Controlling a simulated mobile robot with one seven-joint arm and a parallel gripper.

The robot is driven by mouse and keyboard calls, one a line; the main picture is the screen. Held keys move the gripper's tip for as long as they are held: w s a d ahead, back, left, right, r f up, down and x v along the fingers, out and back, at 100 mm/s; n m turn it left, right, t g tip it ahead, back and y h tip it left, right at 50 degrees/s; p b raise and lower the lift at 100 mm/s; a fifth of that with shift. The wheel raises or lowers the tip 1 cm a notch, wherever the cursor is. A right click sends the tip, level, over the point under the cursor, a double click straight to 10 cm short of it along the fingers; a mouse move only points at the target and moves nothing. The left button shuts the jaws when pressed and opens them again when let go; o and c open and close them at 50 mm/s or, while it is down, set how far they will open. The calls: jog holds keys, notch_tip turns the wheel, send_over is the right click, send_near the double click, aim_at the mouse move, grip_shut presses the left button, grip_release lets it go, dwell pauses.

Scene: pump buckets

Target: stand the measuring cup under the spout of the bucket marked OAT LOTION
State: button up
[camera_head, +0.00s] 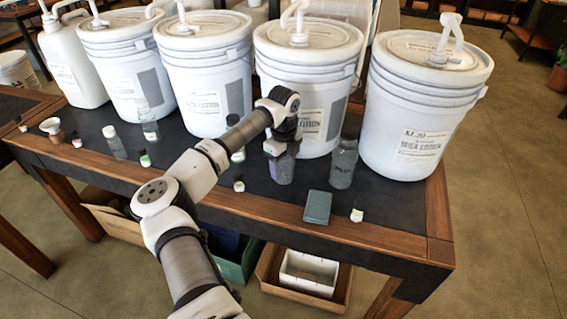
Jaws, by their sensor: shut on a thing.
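My gripper (281,145) is shut on a clear vessel (283,170), perhaps the measuring cup. It is upright at the front of the fourth bucket from the left, counting the jug. My gripper hides its top, and I cannot tell whether its base touches the table. White pump buckets stand in a row: one at the left (126,80), one in the middle (207,85), one behind my gripper (335,75) and one at the right (425,110). The right one's label ends in LOTION; its first word is hard to read. The other labels are too small or partly hidden, so I cannot tell which is OAT LOTION.
A clear bottle (342,165) stands right of my gripper. Other clear bottles (115,145) and small white-capped jars stand further left, with a white-topped brown vessel (54,132). A green block (317,207) lies near the table's front edge (350,240). A white jug (72,65) stands far left.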

jog(key=o, duration=0.9)
jog(key=shift+f, duration=0.1)
jog(key=shift+o, duration=0.2)
notch_tip(320, 180, up, 12)
jog(key=b, duration=0.2)
jog(key=shift+r, duration=0.2)
